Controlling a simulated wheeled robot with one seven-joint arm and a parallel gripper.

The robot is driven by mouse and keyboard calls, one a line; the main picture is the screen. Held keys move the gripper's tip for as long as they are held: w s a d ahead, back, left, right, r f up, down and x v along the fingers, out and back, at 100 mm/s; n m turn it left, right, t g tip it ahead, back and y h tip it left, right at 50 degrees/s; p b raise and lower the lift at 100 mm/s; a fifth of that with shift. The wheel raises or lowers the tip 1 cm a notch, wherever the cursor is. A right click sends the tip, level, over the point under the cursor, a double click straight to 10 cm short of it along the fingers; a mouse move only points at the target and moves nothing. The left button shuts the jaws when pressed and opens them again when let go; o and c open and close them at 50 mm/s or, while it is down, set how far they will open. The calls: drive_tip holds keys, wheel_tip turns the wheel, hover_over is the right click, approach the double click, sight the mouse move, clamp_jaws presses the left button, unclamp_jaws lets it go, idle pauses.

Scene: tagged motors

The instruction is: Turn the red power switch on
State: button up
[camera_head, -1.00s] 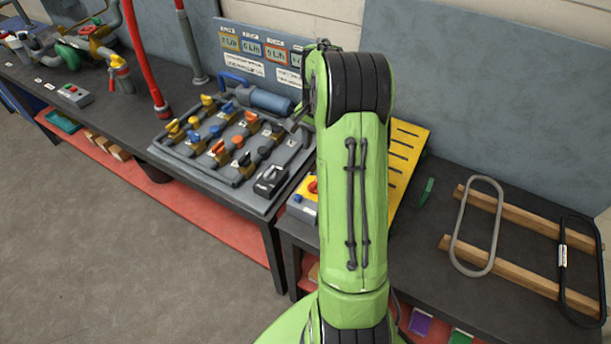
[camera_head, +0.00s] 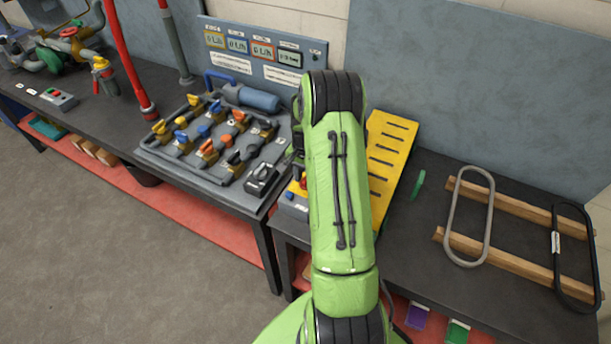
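A small grey and yellow box (camera_head: 291,208) with a red part on its top (camera_head: 303,183) stands at the front left of the right bench. My green arm covers its right side. I cannot tell whether the red part is the power switch or which way it is set. A separate grey control box (camera_head: 58,98) with a red and a green button sits on the far left bench. My arm rises in front of the benches, and its top end bends over near the valve panel's right edge. My gripper is hidden behind the arm.
A valve panel (camera_head: 152,153) with several coloured handles lies on the left bench, before an upright display board (camera_head: 228,64). A yellow slotted plate (camera_head: 389,150) stands right of my arm. Loops lie over wooden bars (camera_head: 505,262) on the right bench (camera_head: 400,240).

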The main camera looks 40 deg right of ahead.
clamp_jaws()
drive_tip(key=shift+m, duration=0.3)
drive_tip(key=m+b, duration=0.1)
drive_tip(key=m, duration=0.2)
drive_tip(key=shift+w+m, duration=0.1)
drive_tip(key=shift+m, duration=0.3)
drive_tip(key=m+b, duration=0.1)
drive_tip(key=m, duration=0.3)
drive_tip(key=shift+w+m, duration=0.1)
drive_tip(key=shift+m, duration=0.2)
drive_tip(key=m+b, duration=0.1)
drive_tip(key=m, duration=0.3)
drive_tip(key=shift+w+d, duration=0.1)
drive_tip(key=shift+m+b, duration=0.4)
drive_tip(key=shift+m, duration=2.1)
